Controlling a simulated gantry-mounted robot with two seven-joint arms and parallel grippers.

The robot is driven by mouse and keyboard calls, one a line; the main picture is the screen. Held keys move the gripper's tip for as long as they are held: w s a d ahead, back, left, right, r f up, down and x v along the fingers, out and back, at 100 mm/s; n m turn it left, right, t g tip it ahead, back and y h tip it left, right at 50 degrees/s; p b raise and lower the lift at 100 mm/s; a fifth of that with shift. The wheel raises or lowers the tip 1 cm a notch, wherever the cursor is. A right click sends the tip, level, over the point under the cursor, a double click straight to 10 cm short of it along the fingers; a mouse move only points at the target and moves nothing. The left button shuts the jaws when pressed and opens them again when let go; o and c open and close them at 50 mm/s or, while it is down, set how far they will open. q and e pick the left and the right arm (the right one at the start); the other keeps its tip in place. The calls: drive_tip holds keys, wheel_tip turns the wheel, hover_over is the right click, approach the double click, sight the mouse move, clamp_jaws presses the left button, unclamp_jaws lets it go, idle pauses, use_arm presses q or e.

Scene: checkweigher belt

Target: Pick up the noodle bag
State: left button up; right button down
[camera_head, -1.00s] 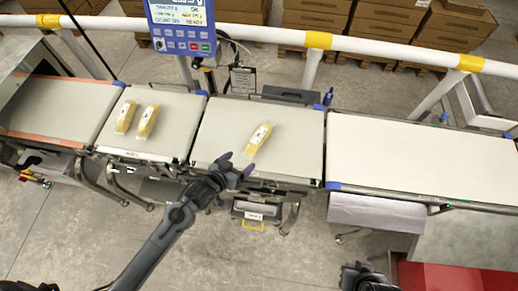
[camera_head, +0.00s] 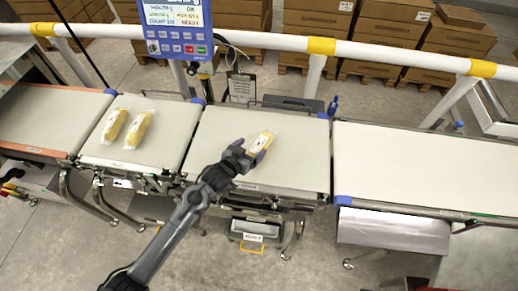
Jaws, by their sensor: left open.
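One noodle bag (camera_head: 262,143), yellow in clear wrap with a pale label, lies on the middle weighing belt (camera_head: 213,131). My left gripper (camera_head: 247,155) is at the near lower-left end of this bag, its open fingers close around that end. I cannot tell whether they touch it. Two more noodle bags, a left one (camera_head: 114,125) and a right one (camera_head: 138,129), lie side by side on the infeed belt (camera_head: 176,112) to the left. My right gripper is not in view.
The outfeed belt (camera_head: 430,170) on the right is empty. A display terminal (camera_head: 178,30) stands behind the belts. A white and yellow guard rail (camera_head: 270,40) runs along the back, with cardboard boxes (camera_head: 390,25) beyond it. A clipboard (camera_head: 241,88) hangs behind the weighing belt.

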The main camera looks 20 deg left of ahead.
sight(260, 143)
use_arm(q)
drive_tip(key=x, duration=0.2)
drive_tip(key=d+x, duration=0.1)
drive_tip(key=x, duration=0.1)
drive_tip(key=shift+f+b, duration=0.15)
drive_tip(key=shift+b, duration=0.15)
drive_tip(key=shift+w+f, duration=0.25)
drive_tip(key=shift+w, duration=0.25)
drive_tip(key=c, duration=1.2)
drive_tip(key=shift+c, duration=1.3)
drive_tip(key=shift+r, duration=0.1)
drive_tip(key=shift+r, duration=0.1)
